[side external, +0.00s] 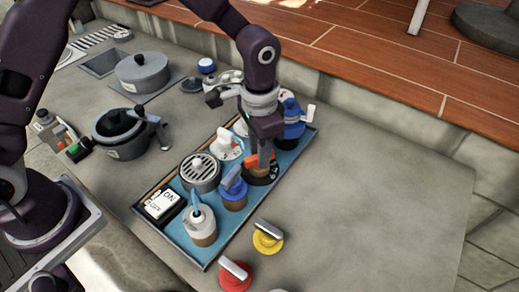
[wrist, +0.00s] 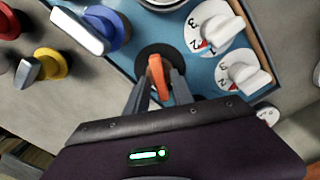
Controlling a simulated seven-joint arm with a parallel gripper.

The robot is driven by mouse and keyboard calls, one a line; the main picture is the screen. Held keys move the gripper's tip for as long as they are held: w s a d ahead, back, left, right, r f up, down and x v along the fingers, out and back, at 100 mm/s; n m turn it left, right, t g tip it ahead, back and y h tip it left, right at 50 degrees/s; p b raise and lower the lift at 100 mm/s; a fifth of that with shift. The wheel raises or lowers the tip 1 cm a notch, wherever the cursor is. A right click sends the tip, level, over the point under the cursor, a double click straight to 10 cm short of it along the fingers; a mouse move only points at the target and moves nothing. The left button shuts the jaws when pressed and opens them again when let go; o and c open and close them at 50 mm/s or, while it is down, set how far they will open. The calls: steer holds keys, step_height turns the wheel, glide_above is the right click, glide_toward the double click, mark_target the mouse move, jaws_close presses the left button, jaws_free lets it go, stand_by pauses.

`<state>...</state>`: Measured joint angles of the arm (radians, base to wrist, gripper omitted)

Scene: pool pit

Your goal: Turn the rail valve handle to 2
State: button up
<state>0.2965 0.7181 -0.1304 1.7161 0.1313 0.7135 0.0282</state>
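An orange handle on a round black base (side external: 272,177) sits on the blue panel (side external: 215,232). The handle also shows in the wrist view (wrist: 157,72). No label names the rail valve, so I cannot tell which handle it is. Two white knobs (wrist: 216,30) (wrist: 243,75) have dials with numbers including 2 and 3; the upper one has a red mark. My gripper (wrist: 161,82) points down, with its fingers on both sides of the orange handle. I cannot tell whether they press on it. Any numbers around the black base are not readable.
On the panel are a blue handle (side external: 234,186), a grey grated drain (side external: 199,172), a white ON switch (side external: 162,203), a white jug-like valve (side external: 201,226) and a blue fitting (side external: 293,122). Yellow (side external: 267,240) and red (side external: 234,276) knobs stand in front. Pots (side external: 143,72) stand behind. The right side is clear.

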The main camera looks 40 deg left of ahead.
steer(key=shift+o, duration=0.2)
step_height(320, 180, up, 7)
stand_by(0.4)
steer(key=s+a+r+n+t, duration=0.2)
steer(key=s+a+r, duration=0.3)
steer(key=r, duration=0.4)
steer(key=s+a+r+n+t, duration=0.1)
steer(key=s+a+r+n, duration=0.1)
steer(key=s+a, duration=0.3)
steer(key=s+a+r+n+t, duration=0.2)
steer(key=s+a, duration=0.3)
steer(key=s, duration=0.7)
steer(key=shift+r+t, duration=0.25)
steer(key=shift+t, duration=0.05)
stand_by(0.3)
